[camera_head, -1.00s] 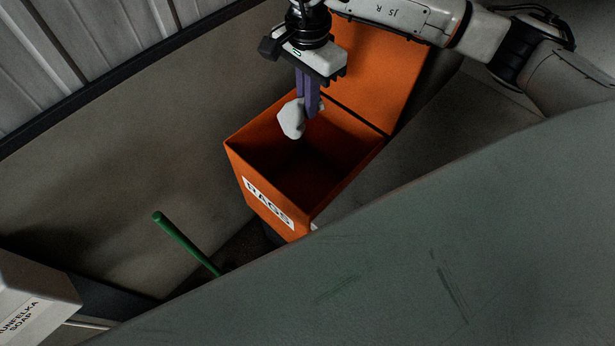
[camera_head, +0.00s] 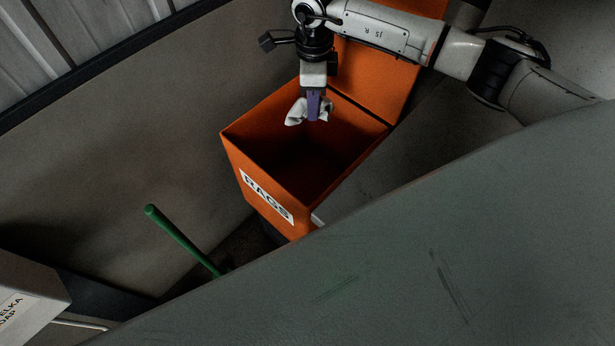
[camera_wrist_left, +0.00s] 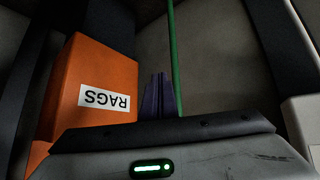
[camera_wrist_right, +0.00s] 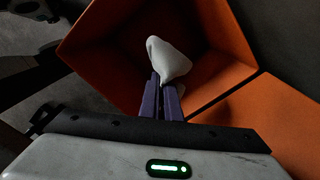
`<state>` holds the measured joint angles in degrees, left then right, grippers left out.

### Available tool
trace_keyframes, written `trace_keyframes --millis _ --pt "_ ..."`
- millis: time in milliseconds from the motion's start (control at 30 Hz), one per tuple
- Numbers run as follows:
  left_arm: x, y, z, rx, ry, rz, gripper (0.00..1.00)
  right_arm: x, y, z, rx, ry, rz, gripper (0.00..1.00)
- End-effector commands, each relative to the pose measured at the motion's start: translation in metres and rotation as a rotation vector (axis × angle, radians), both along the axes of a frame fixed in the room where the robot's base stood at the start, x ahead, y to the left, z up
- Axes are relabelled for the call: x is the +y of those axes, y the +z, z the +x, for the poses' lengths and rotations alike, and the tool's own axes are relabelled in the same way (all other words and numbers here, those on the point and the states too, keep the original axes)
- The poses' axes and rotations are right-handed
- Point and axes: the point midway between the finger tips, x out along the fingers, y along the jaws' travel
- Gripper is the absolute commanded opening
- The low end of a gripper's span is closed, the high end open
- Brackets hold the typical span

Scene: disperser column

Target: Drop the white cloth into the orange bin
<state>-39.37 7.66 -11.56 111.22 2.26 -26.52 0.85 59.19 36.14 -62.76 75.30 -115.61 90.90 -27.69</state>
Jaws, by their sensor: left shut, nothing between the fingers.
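The orange bin (camera_head: 262,185), labelled RAGS, stands open with its lid (camera_head: 375,75) tipped up at the back. My right gripper (camera_head: 314,118) is over the bin's opening, near its far side, shut on the white cloth (camera_head: 296,113). In the right wrist view the cloth (camera_wrist_right: 168,58) is bunched between and beyond the purple fingers (camera_wrist_right: 161,90), with the bin's inside behind it. My left gripper (camera_wrist_left: 159,92) shows only in the left wrist view; its purple fingers are together and empty, with the bin (camera_wrist_left: 92,70) beyond to the left.
A green handle (camera_head: 185,240) leans left of the bin. A white soap box (camera_head: 28,305) is at the lower left. A large grey-green surface (camera_head: 400,260) fills the lower right in front of the bin. A wall runs along the left.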

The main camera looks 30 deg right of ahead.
Motion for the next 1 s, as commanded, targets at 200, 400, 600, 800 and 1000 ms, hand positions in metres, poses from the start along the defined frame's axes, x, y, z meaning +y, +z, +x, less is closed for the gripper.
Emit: trace_keyframes --millis 200,400,600,800,1000 --pt "-0.0062 -0.0056 0.0038 -0.007 -0.009 -0.005 0.0 0.0004 -0.0193 0.0 0.0 0.0 0.001 0.0" --pt "-0.0064 -0.0012 0.0059 -0.014 -0.008 -0.007 0.0 0.0004 -0.0187 0.0001 0.0 0.001 0.001 0.0" --pt "-0.0057 -0.0011 0.0062 -0.015 -0.007 -0.005 0.0 0.0004 -0.0186 0.0001 0.0 0.001 0.001 0.25" --pt "-0.0046 -0.0025 0.0055 -0.012 -0.005 -0.005 0.0 0.0004 -0.0186 0.0001 0.0 0.001 0.001 0.25" --pt "-0.0039 -0.0057 0.0037 -0.005 -0.005 -0.003 0.0 0.0003 -0.0186 0.0001 0.0 0.001 0.001 0.49"
